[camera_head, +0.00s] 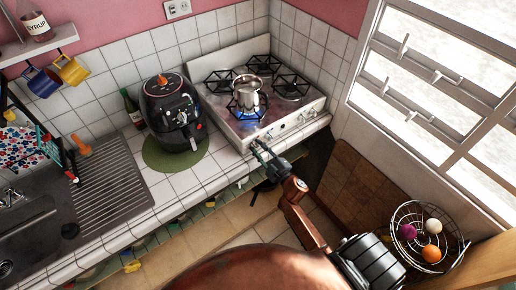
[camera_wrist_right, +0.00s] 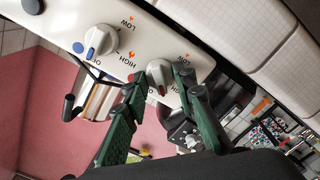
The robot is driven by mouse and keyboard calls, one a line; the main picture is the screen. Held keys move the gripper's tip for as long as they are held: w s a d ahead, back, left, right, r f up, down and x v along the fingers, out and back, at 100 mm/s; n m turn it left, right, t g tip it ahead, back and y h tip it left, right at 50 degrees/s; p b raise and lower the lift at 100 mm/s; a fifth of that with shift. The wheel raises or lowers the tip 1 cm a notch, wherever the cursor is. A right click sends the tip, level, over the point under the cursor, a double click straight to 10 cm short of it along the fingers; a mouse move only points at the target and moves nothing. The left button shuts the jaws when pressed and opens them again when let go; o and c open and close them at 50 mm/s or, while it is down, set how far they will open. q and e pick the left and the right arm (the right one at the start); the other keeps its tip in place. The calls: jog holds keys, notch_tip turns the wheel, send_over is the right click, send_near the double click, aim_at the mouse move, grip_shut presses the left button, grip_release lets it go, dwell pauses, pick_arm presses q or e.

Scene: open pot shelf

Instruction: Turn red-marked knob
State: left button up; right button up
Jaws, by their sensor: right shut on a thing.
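The stove (camera_head: 240,130) stands on the counter with its white knob panel facing me. In the right wrist view, a white knob with a red mark (camera_wrist_right: 160,76) sits between the green fingertips of my right gripper (camera_wrist_right: 159,82), which is shut on it. The gripper also shows at the stove's front edge in the head view (camera_head: 262,151). A white knob with a blue mark (camera_wrist_right: 98,40) sits beside it on the panel, apart from the fingers. My left gripper is not in view.
A metal pot (camera_head: 247,92) stands on the front burner over a blue flame (camera_head: 250,115). A black air fryer (camera_head: 170,112) on a green mat is left of the stove. A wire basket (camera_head: 408,217) with several balls is at the lower right, under the window.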

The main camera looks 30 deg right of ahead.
dwell(0.3)
jog(key=o, duration=1.1)
jog(key=shift+o, duration=0.2)
jog(key=s, duration=1.2)
jog(key=shift+d, duration=0.45)
